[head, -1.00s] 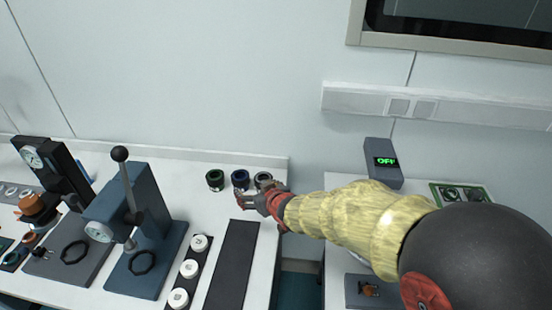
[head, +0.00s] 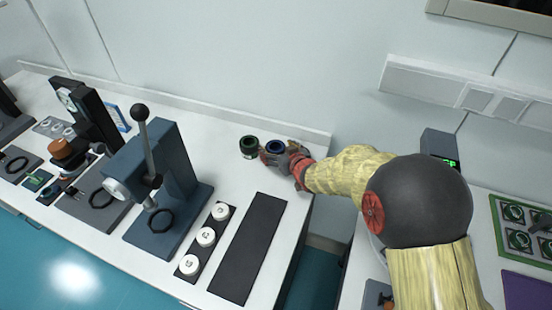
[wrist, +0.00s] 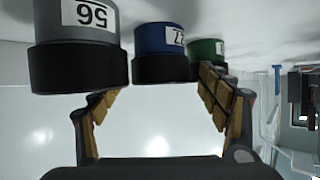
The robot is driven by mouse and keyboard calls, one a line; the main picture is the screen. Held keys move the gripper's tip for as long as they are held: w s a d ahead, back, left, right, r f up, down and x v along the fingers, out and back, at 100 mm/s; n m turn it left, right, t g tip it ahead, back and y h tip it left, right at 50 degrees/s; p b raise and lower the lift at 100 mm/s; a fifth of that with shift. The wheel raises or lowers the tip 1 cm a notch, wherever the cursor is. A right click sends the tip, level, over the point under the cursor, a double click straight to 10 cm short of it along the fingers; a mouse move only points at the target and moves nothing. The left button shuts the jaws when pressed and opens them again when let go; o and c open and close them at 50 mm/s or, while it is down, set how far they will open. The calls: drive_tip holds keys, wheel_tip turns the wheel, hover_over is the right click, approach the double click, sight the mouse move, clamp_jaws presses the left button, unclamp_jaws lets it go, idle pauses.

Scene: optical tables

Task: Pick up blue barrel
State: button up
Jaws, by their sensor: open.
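The blue barrel (head: 275,147) stands upright at the back right of the left table, partly hidden by my gripper (head: 274,156). In the wrist view, which is upside down, the blue barrel (wrist: 160,42) has a black end band and a white label. My gripper (wrist: 160,90) is open and empty, its fingers spread to either side of the blue barrel's line. The barrel is just beyond or between the fingertips; I cannot tell which. The right finger in the wrist view is close to the green barrel (wrist: 206,50); contact is unclear.
A grey barrel (wrist: 80,35) labelled 56 stands close beside the blue one, near the left finger in the wrist view. The green barrel (head: 249,146) is on the other side. A blue press (head: 165,185), white discs (head: 206,237) and a dark mat (head: 248,245) are nearer.

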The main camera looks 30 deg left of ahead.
drive_tip(key=shift+w+a+f, duration=0.3)
drive_tip(key=shift+a+f, duration=0.05)
drive_tip(key=shift+a, duration=0.15)
drive_tip(key=shift+c, duration=0.2)
drive_tip(key=shift+s+d+f, duration=0.1)
drive_tip(key=c, duration=1.1)
drive_tip(key=shift+c, duration=1.3)
